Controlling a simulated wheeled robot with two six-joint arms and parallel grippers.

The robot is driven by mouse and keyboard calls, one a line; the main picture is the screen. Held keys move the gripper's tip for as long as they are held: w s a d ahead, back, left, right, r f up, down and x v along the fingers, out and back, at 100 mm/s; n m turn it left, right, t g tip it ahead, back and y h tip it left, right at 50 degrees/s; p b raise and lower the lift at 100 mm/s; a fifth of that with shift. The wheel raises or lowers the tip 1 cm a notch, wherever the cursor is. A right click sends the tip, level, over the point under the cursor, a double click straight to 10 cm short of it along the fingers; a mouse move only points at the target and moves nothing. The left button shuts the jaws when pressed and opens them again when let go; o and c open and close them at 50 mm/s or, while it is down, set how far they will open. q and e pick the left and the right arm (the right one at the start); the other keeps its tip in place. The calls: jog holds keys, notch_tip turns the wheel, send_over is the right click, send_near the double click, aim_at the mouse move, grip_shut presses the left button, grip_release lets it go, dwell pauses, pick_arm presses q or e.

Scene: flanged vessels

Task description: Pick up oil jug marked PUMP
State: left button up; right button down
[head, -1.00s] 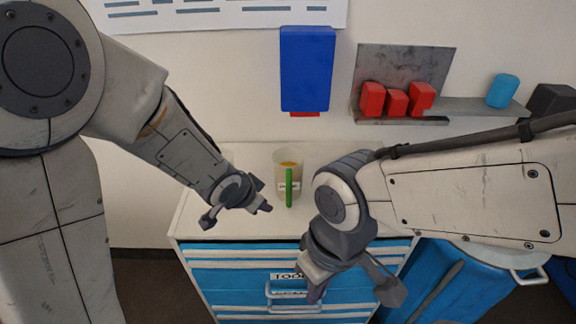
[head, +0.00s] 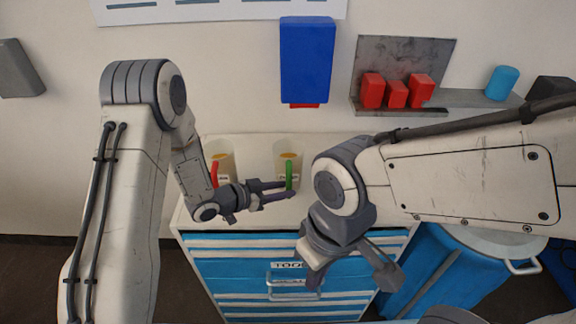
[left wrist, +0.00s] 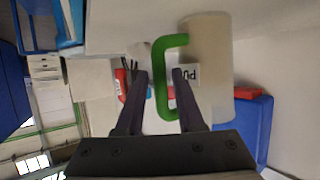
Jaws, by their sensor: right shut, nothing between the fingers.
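A second jug with a red handle (head: 220,155) stands to the left, close to my left arm. The cabinet top (head: 258,150) is otherwise clear. A blue box (head: 306,62) hangs on the wall above. A shelf with red containers (head: 397,94) is at right.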

pick_arm(q)
jog(key=x, duration=0.1)
jog(key=p+x, duration=0.1)
jog(key=x, duration=0.1)
jog(key=p+x, duration=0.1)
jog(key=shift+w+d+r, duration=0.15)
jog(key=shift+d, duration=0.15)
jog(key=shift+w+d+f, duration=0.2)
jog(key=shift+d+f, duration=0.05)
jog(key=shift+c, duration=0.4)
grip_shut()
jog(key=shift+r, duration=0.1)
